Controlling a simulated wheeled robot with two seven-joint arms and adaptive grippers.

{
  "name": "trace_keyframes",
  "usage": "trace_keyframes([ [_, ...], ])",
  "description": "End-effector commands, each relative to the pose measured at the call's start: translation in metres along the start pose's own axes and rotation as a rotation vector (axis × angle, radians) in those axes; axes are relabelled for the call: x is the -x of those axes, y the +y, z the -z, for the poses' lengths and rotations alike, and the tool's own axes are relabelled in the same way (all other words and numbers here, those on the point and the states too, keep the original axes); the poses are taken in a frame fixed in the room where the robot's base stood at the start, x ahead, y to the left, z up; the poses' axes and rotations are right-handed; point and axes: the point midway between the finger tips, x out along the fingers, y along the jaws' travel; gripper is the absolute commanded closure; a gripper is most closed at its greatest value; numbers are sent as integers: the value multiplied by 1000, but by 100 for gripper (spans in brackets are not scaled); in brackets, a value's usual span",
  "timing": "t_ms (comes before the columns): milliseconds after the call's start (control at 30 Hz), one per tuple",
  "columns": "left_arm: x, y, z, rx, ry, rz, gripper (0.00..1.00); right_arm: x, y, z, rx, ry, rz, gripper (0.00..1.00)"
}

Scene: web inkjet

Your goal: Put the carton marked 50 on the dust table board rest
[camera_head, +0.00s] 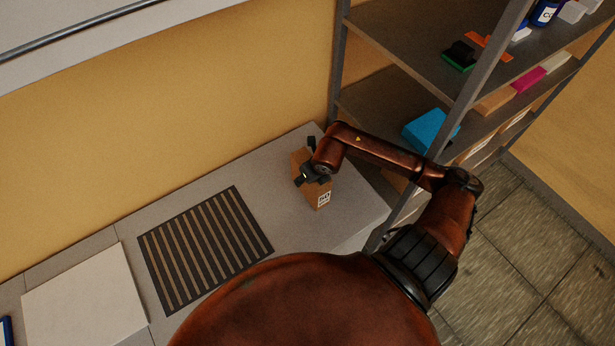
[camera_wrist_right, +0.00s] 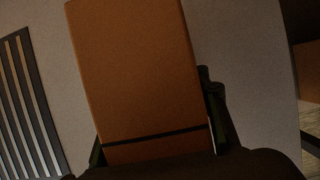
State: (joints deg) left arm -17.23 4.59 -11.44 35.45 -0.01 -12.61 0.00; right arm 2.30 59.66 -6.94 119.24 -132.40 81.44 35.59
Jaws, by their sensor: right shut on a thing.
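The brown carton (camera_head: 318,196) is at the right end of the pale table, with a white label on its lower front whose small print looks like 50. My right gripper (camera_head: 312,172) is shut on it from above, a finger on each side. I cannot tell whether its base touches the table. In the right wrist view the carton (camera_wrist_right: 135,75) fills the middle, with a dark line across it near the gripper. A dark-framed slatted panel (camera_head: 205,246), which looks like the dust table board rest, lies bare to its left. My left gripper is not in view.
A metal shelf rack (camera_head: 465,85) with a blue box (camera_head: 425,128) and several small items stands to the right, close to my right arm. The pale tabletop (camera_head: 265,200) between panel and carton is clear.

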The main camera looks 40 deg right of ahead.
Motion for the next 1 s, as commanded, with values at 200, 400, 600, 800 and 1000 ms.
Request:
trace_keyframes([
  [200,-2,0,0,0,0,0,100,-1,0,1,0,0,0,47],
  [400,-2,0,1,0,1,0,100,-1,0,1,0,0,0,40],
  [600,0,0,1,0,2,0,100,0,0,0,0,0,0,40],
  [800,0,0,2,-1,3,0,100,21,-1,-1,2,-4,1,40],
  [1000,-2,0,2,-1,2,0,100,63,-1,-1,3,-4,3,40],
])
